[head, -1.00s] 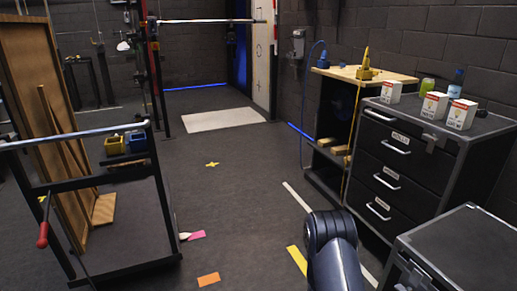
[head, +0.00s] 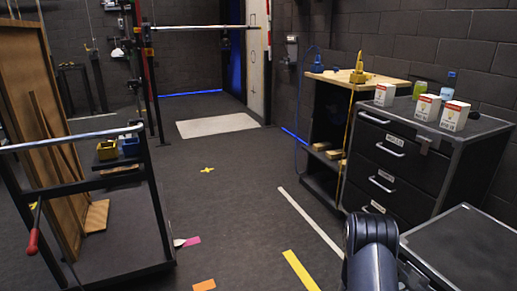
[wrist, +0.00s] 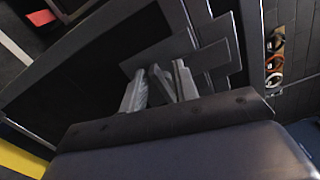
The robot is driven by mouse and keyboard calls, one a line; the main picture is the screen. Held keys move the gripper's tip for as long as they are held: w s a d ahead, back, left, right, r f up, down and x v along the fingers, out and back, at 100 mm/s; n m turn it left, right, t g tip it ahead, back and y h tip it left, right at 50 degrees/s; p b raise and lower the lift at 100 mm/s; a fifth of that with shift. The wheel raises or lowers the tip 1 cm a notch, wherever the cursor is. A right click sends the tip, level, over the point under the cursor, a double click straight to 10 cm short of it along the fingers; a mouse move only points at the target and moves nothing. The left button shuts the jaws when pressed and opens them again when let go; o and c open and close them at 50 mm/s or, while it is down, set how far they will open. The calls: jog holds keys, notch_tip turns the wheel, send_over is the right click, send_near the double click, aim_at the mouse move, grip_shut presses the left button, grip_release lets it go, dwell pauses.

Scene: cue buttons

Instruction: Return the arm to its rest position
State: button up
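My gripper (wrist: 158,88) shows in the wrist view, its two grey fingers apart with a gap between them. A grey piece shows between or behind the fingers, and I cannot tell what it is. I see nothing clearly held. Beyond the fingertips is a dark panel with flat grey plates. In the head view my dark arm (head: 371,250) rises at the bottom right, in front of the low dark case; the gripper itself is out of that view.
A black drawer cabinet (head: 390,187) with white boxes on top stands at the right. A low dark case (head: 465,250) is at the bottom right. A cart (head: 120,225) with wooden boards stands at the left. The floor (head: 235,200) between is open, with coloured tape marks.

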jog(key=shift+s+r+m, duration=0.1)
jog(key=shift+r+m, duration=0.1)
jog(key=shift+m, duration=1.2)
